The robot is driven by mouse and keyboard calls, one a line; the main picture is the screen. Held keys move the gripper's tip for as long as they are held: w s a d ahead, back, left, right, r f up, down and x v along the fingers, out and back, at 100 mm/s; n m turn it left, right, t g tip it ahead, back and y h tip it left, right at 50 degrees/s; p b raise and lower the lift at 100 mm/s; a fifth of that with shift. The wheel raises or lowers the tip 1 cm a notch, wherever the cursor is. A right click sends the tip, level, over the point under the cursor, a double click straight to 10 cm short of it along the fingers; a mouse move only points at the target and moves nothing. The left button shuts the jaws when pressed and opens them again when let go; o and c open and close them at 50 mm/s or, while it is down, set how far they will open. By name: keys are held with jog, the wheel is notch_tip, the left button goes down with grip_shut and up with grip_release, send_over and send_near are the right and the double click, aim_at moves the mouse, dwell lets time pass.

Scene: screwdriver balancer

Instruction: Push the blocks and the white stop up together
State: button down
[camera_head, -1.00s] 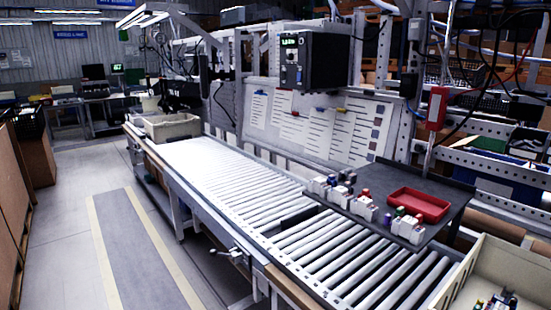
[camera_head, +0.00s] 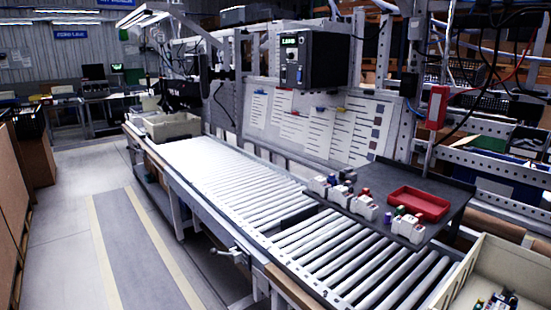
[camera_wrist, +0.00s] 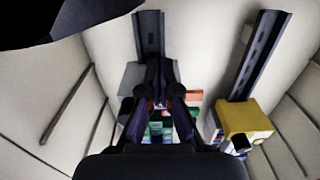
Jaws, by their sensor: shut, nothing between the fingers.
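In the wrist view my gripper (camera_wrist: 160,98) is shut and empty, reaching into a pale bin. Its fingers lie over a dark rail (camera_wrist: 150,32). Green blocks (camera_wrist: 155,132) and reddish ones show between and beside the fingers, partly hidden by them. A grey-white piece (camera_wrist: 131,77) sits by the rail just left of the fingers; I cannot tell whether it is the white stop. Contact between the fingers and the pieces is not clear. My gripper is outside the head view.
A second dark rail (camera_wrist: 258,55) stands to the right, with a yellow block (camera_wrist: 245,120) and smaller pieces at its lower end. Pale bin walls (camera_wrist: 60,95) close in on both sides. In the head view a pale bin (camera_head: 510,262) is at lower right, beside the roller conveyor (camera_head: 225,180).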

jog(key=shift+w+d+b, duration=0.8)
jog(key=shift+d+b, duration=0.2)
jog(key=shift+b, duration=0.2)
dwell(3.2)
jog(key=shift+d+b, duration=0.1)
jog(key=shift+b, duration=0.45)
dwell(1.3)
jog(key=shift+s+a+b, duration=0.15)
jog(key=shift+a+b, duration=0.1)
jog(key=shift+b, duration=0.2)
dwell(0.6)
jog(key=shift+r, duration=0.25)
dwell(0.4)
